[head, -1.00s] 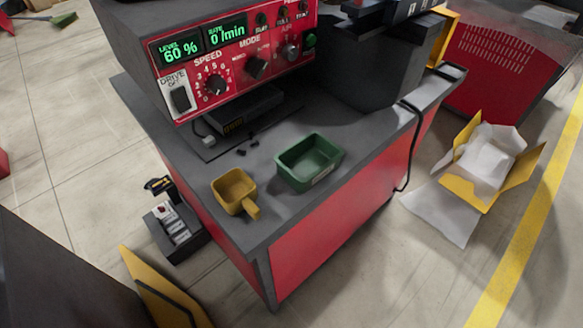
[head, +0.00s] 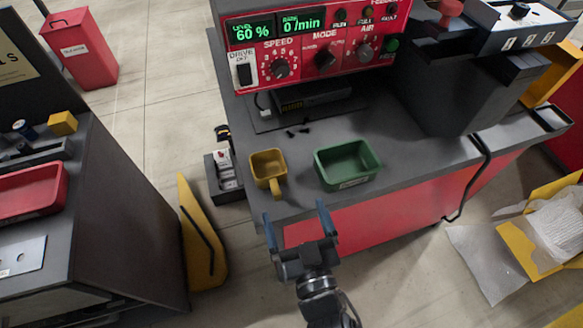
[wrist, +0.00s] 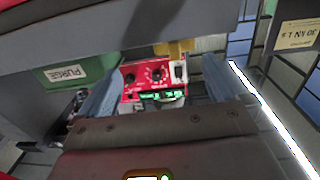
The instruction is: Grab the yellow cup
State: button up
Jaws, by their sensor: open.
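The yellow cup (head: 268,163), square with a short handle toward me, stands near the front left corner of the grey bench top (head: 300,205). It also shows in part at the top of the wrist view (wrist: 173,47). My gripper (head: 296,212) is open and empty, just in front of the bench's front edge, on the near side of the cup and slightly to its right. The fingers are apart and point toward the bench; they touch nothing that I can see. The wrist view shows both fingers (wrist: 158,85) upside down.
A green bin (head: 347,164) stands right of the cup, with small dark parts (head: 297,132) behind. The red control panel (head: 310,45) rises at the back. A dark cabinet with a red tray (head: 32,190) is at left. An open yellow box (head: 540,235) lies on the floor at right.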

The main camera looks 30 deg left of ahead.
aim_at(272, 177)
jog(key=shift+n+g+y, duration=0.3)
jog(key=shift+y, duration=0.1)
jog(key=a, duration=0.1)
jog(key=w+a, duration=0.1)
jog(key=a, duration=0.2)
jog(key=shift+w+a+r, duration=0.15)
jog(key=shift+a+r, duration=0.2)
jog(key=shift+r, duration=0.05)
jog(key=shift+r+p+x, duration=0.1)
jog(key=shift+p+x, duration=0.05)
jog(key=shift+x, duration=1.35)
jog(key=shift+r+p+x, duration=0.15)
jog(key=shift+x, duration=1.35)
jog(key=shift+w+d, duration=0.1)
jog(key=shift+c, duration=0.3)
jog(key=c, duration=1)
jog(key=shift+c, duration=0.2)
